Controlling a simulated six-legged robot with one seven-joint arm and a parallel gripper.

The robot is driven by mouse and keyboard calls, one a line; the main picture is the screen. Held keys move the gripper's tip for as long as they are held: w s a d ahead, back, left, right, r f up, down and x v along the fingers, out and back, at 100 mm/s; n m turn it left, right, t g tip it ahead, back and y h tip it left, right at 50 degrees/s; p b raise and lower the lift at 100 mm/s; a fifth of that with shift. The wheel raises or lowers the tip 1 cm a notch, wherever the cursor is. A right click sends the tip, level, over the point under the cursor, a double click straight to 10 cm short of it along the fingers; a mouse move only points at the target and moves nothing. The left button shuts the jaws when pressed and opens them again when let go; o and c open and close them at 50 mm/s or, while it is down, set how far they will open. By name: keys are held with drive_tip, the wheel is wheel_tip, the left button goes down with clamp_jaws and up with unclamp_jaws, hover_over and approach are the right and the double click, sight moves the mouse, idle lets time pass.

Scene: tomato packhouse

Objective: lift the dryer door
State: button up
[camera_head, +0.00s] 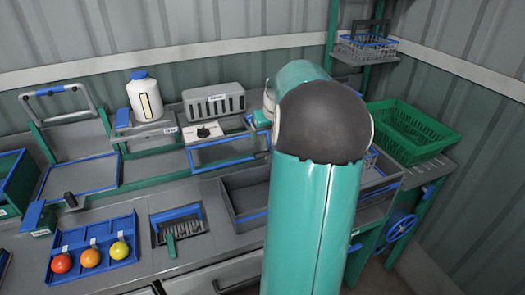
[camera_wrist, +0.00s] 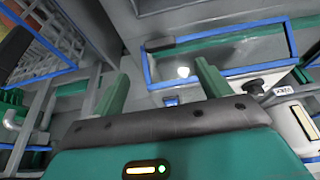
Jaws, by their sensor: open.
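The likely dryer door is a blue-framed panel (camera_head: 222,141) below a white control plate with a black knob (camera_head: 204,132), under a grey slotted box (camera_head: 214,103). In the wrist view a blue-framed opening or panel (camera_wrist: 225,73) lies beyond my fingers; I cannot tell for certain that it is the same one. My gripper (camera_wrist: 160,83) is open, its two green fingers apart with nothing between them. A small blue piece (camera_wrist: 171,101) shows behind the gap. I see no clear contact.
A white jug (camera_head: 145,98) stands left of the slotted box. A blue tray (camera_head: 92,250) with red, orange and yellow tomatoes is at front left. A grey open bin (camera_head: 245,215) lies beside my arm. A green crate (camera_head: 412,133) is at right.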

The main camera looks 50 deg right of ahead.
sight(262, 152)
drive_tip(key=x, duration=1)
drive_tip(key=shift+a, duration=0.1)
drive_tip(key=shift+c, duration=0.5)
drive_tip(key=c, duration=1.3)
